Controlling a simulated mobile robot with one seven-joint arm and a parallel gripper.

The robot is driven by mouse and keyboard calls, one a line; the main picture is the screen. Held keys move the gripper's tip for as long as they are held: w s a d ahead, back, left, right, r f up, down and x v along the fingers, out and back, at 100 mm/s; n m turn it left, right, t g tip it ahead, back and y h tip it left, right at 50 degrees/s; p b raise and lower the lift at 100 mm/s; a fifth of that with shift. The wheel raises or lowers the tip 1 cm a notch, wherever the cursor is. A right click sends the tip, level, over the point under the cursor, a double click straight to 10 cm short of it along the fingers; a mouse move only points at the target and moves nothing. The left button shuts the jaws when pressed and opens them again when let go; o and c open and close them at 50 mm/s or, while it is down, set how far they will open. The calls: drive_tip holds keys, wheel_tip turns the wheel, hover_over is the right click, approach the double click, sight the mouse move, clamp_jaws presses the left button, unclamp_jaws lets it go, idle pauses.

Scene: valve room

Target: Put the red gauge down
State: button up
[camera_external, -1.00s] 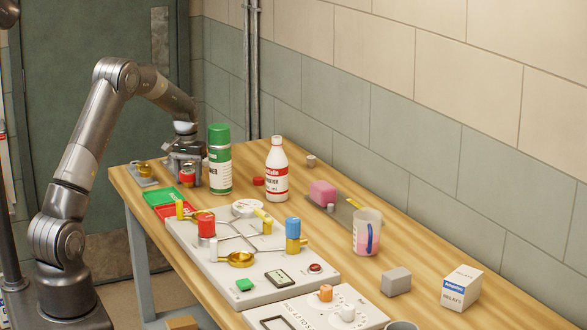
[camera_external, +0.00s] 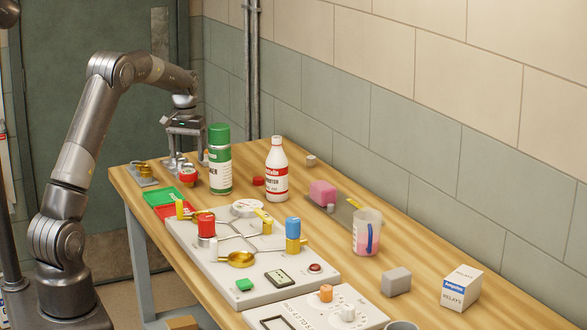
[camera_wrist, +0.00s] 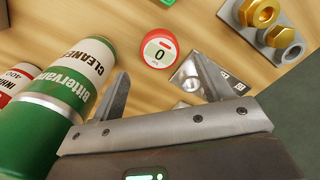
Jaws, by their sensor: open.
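The red gauge (camera_external: 188,178) stands on the wooden bench near its far left end, left of the green spray can. In the wrist view it shows from above as a red ring with a white face reading 0 (camera_wrist: 158,48). My gripper (camera_external: 187,160) is just above and behind it, fingers pointing down. In the wrist view the two fingers (camera_wrist: 163,88) are spread wide with nothing between them, and the gauge sits apart beyond the fingertips.
The green cleaner can (camera_external: 219,160) stands close to my gripper's right, with a white bottle (camera_external: 276,170) beyond. A grey block with brass nuts (camera_external: 144,174) lies left. Red (camera_external: 165,212) and green (camera_external: 166,196) trays and a valve panel (camera_external: 285,290) are in front.

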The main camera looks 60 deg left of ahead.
sight(189, 172)
drive_tip(key=shift+r, duration=2.2)
drive_tip(key=s+d+r+m+t, duration=0.15)
drive_tip(key=d+r, duration=0.25)
drive_tip(key=d, duration=0.4)
drive_tip(key=s+d+r+m+y, duration=0.1)
drive_tip(key=s+d+r, duration=0.25)
drive_tip(key=d, duration=0.45)
drive_tip(key=s+d+r+m+t, duration=0.1)
drive_tip(key=s+d+r+m, duration=0.1)
drive_tip(key=d+r, duration=0.4)
drive_tip(key=s+d+f+m+t, duration=0.1)
drive_tip(key=s+d+f+m, duration=0.1)
drive_tip(key=s+d, duration=0.7)
drive_tip(key=s+d+f+m+t+h, duration=0.1)
drive_tip(key=s+d+f+m+t, duration=0.1)
drive_tip(key=s+d, duration=0.7)
drive_tip(key=shift+s+d+f, duration=0.25)
drive_tip(key=shift+d+f, duration=0.3)
drive_tip(key=shift+d, duration=0.25)
drive_tip(key=shift+m, duration=0.25)
